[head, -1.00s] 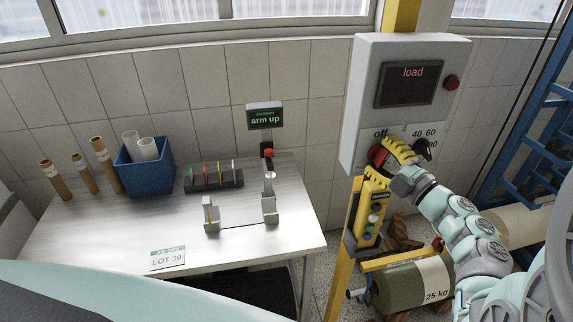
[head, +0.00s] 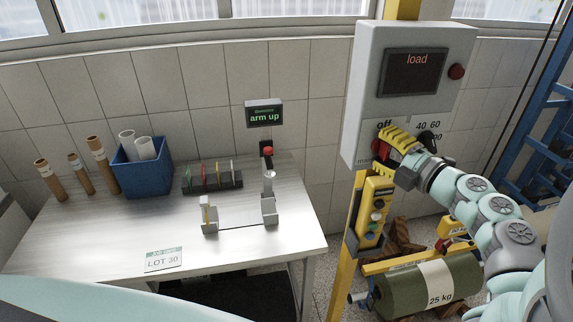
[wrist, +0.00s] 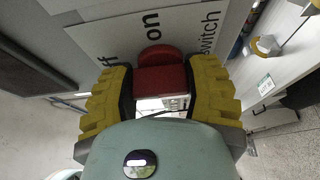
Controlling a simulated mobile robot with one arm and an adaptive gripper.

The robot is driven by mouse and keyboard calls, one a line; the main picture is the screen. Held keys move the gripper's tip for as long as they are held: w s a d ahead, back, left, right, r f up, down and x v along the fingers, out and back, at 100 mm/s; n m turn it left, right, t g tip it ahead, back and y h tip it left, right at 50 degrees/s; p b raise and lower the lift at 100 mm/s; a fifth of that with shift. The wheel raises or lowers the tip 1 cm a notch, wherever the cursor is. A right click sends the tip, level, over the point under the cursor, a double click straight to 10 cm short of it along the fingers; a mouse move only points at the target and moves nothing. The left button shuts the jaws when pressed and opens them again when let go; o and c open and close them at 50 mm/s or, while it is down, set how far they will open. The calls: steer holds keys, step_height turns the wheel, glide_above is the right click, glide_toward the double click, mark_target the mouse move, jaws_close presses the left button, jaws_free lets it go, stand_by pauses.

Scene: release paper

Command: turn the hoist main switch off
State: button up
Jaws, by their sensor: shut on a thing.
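The hoist main switch is a red knob (wrist: 162,75) on the lower front of a grey control box (head: 373,75). In the wrist view my gripper (wrist: 163,92) has its yellow ribbed fingers on both sides of the knob, shut on it. The words "on" and "switch" and part of "off" show on the plate around it. In the head view my gripper (head: 399,145) is at the box's lower front, just below the word "off", and covers most of the knob. Which mark the knob points to I cannot tell.
A display reading "load" (head: 416,72) and a dark red button (head: 456,72) are above the switch. A black selector (head: 430,141) is close to my gripper's right. A yellow pendant (head: 374,212) hangs below. An olive roll marked 25 kg (head: 405,290) is lower down. The workbench (head: 110,240) stands left.

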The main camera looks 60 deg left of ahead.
steer(key=o, duration=1.2)
steer(key=shift+d, duration=0.1)
steer(key=d, duration=1.1)
steer(key=shift+d, duration=0.4)
